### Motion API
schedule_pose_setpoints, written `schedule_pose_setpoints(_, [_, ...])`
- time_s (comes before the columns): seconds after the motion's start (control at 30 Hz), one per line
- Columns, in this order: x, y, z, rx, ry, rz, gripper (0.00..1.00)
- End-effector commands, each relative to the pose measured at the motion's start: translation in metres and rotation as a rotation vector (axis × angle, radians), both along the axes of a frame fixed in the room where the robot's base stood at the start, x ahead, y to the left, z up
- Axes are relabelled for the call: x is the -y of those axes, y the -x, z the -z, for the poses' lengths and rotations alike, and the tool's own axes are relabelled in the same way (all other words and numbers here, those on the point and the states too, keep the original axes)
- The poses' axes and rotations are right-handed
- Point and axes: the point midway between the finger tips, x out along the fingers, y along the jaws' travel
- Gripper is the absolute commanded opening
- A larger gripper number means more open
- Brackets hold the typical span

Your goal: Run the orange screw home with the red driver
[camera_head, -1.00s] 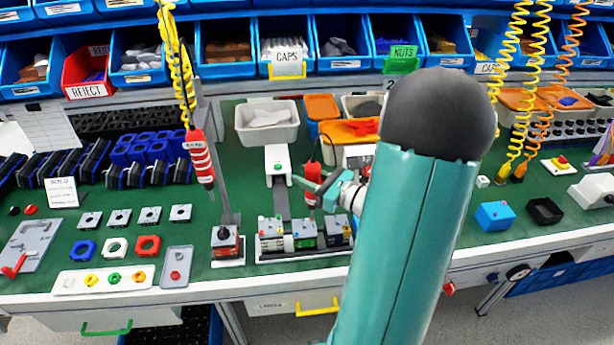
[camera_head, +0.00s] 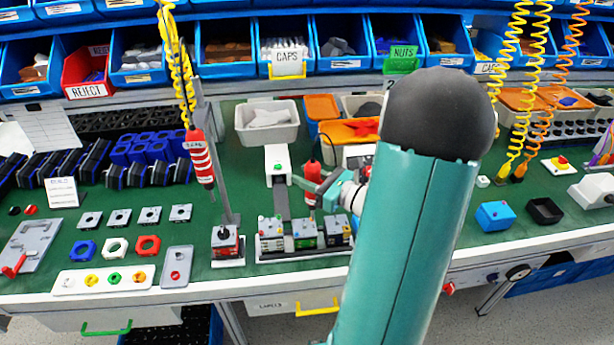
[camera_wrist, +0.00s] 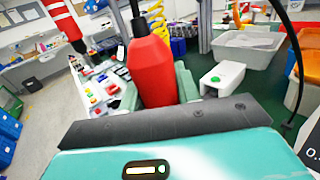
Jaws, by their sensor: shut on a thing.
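The red driver (camera_head: 312,172) stands roughly upright above the row of small switch blocks (camera_head: 304,232) in the middle of the bench. My gripper (camera_head: 322,187) is shut on it from the right. In the wrist view the red driver body (camera_wrist: 154,62) sits between the teal fingers, with a black cable at its top. The driver's lower end is over the middle and right blocks. I cannot tell whether it touches them. I cannot make out the orange screw in either view.
A red-and-white striped tool (camera_head: 199,157) hangs on a yellow coil left of my gripper. A single switch block (camera_head: 225,242) stands by a post on the left. A white box with a green button (camera_head: 278,165) is behind the row. A light bin (camera_head: 267,123) stands farther back.

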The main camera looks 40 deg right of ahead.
Motion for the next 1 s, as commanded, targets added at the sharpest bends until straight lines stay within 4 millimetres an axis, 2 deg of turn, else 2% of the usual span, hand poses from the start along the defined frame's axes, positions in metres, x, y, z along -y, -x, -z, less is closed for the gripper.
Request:
schedule_pose_setpoints(0.17, [0.0, 0.0, -0.005, -0.001, 0.001, -0.001, 0.0])
schedule_pose_setpoints(0.73, [0.0, 0.0, -0.041, 0.002, 0.003, 0.0, 0.0])
schedule_pose_setpoints(1.0, [0.0, 0.0, -0.046, 0.001, 0.0, 0.0, 0.0])
